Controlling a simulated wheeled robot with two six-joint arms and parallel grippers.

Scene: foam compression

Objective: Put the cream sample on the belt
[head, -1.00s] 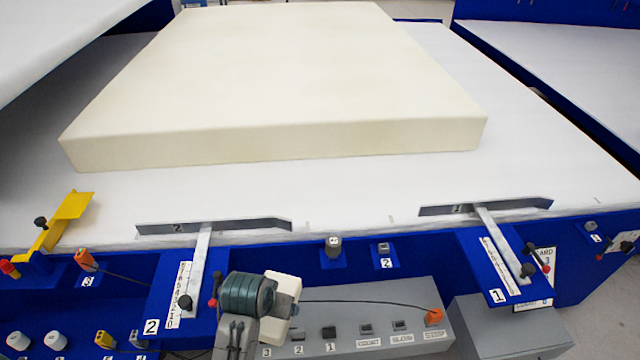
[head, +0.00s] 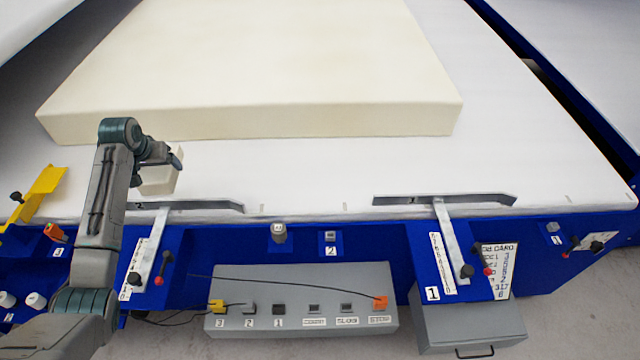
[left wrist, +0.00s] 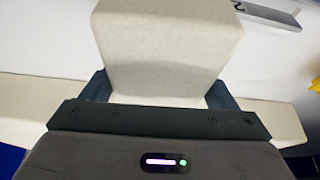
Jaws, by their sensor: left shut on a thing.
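The cream sample (head: 160,180) is a small foam block held in my left gripper (head: 163,160), just over or at the front part of the white belt (head: 300,172). I cannot tell whether its underside touches the belt. In the left wrist view the cream sample (left wrist: 165,45) fills the space between the two dark fingers, and the left gripper (left wrist: 160,90) is shut on it. A large cream foam slab (head: 250,70) lies on the belt behind it. My right gripper is not in view.
Guide plate 2 (head: 200,206) is beside the sample, partly hidden by my arm. Guide plate 1 (head: 445,199) is further right. A yellow bracket (head: 40,190) stands at the left. A grey button box (head: 300,295) sits in front. The belt between the guides is clear.

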